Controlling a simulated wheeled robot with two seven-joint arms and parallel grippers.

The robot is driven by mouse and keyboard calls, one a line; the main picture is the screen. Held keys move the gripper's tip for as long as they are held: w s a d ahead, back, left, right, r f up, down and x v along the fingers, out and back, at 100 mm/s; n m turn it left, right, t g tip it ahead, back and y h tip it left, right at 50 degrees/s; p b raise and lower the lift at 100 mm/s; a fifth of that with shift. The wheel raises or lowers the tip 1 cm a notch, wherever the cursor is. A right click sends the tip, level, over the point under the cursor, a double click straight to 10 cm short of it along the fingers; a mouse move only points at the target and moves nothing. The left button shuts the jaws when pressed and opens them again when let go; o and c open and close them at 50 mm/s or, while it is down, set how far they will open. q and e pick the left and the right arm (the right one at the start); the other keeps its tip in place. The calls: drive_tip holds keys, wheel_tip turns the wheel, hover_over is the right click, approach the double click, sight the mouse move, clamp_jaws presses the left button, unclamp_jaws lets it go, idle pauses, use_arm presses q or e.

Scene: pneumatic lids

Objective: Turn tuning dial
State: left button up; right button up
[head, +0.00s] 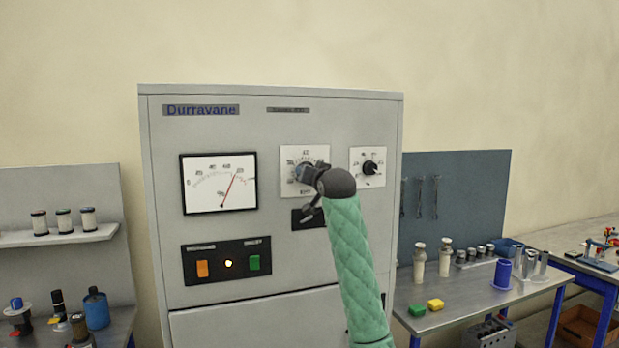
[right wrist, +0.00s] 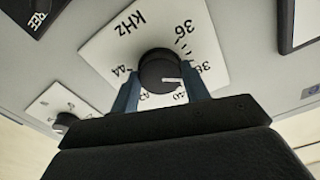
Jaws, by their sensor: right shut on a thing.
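The tuning dial (right wrist: 160,74) is a round black knob with a white pointer line on a white plate marked KHZ. In the right wrist view the pointer lies between the 38 and 40 marks. The dial's plate (head: 292,152) also shows in the head view, where my gripper mostly hides the knob. My right gripper (head: 303,174) is at the cabinet front, its two blue-grey fingers shut on the knob from either side. The white meter (head: 205,190) to the left has a red needle leaning up and right. My left gripper is in neither view.
The grey cabinet (head: 270,118) carries a second black knob (head: 369,168) close right of the dial. A black panel below the meter has an orange button (head: 202,268), a lit lamp (head: 228,263) and a green button (head: 254,262). Cluttered benches stand on both sides.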

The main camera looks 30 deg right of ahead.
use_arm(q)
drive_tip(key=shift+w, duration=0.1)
use_arm(e)
drive_tip(key=shift+f, duration=0.2)
drive_tip(key=shift+n, duration=0.4)
drive_tip(key=o, duration=0.8)
drive_tip(key=shift+c, duration=0.2)
drive_tip(key=shift+o, duration=1.1)
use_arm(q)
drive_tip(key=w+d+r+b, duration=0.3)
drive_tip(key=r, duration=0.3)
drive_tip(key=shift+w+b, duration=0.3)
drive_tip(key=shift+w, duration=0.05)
use_arm(e)
drive_tip(key=v, duration=0.7)
drive_tip(key=shift+s, duration=0.35)
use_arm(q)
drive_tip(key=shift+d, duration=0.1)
use_arm(e)
drive_tip(key=shift+a, duration=0.1)
